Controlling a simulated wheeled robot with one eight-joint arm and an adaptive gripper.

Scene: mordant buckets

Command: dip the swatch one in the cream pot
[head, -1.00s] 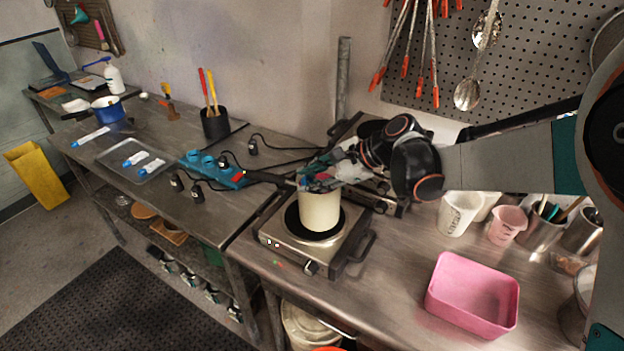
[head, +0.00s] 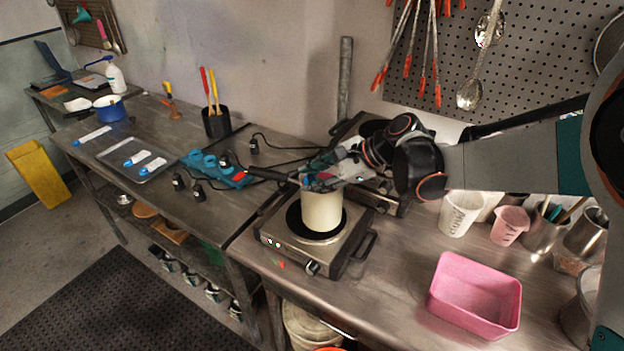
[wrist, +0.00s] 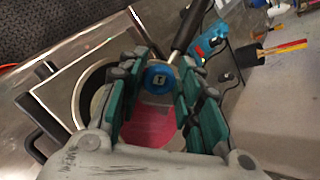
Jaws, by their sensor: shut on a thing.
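The cream pot (head: 322,211) stands upright on a hot plate, its dark handle (head: 268,175) pointing left. My gripper (head: 325,180) is directly over the pot's mouth, its fingers at about rim height. In the wrist view my gripper (wrist: 158,98) is shut on a small piece with a round blue end (wrist: 158,79), which I take to be the clip of swatch one. The swatch's cloth cannot be made out. Pinkish red shows below the blue end inside the pot (wrist: 97,103); I cannot tell whether it is liquid or cloth.
The hot plate (head: 285,246) sits near the bench's front edge. A pink tub (head: 474,299) stands at right, with white and pink beakers (head: 510,225) behind it. A blue power strip (head: 215,168), cables and a tray of blue-ended swatches (head: 115,153) lie left.

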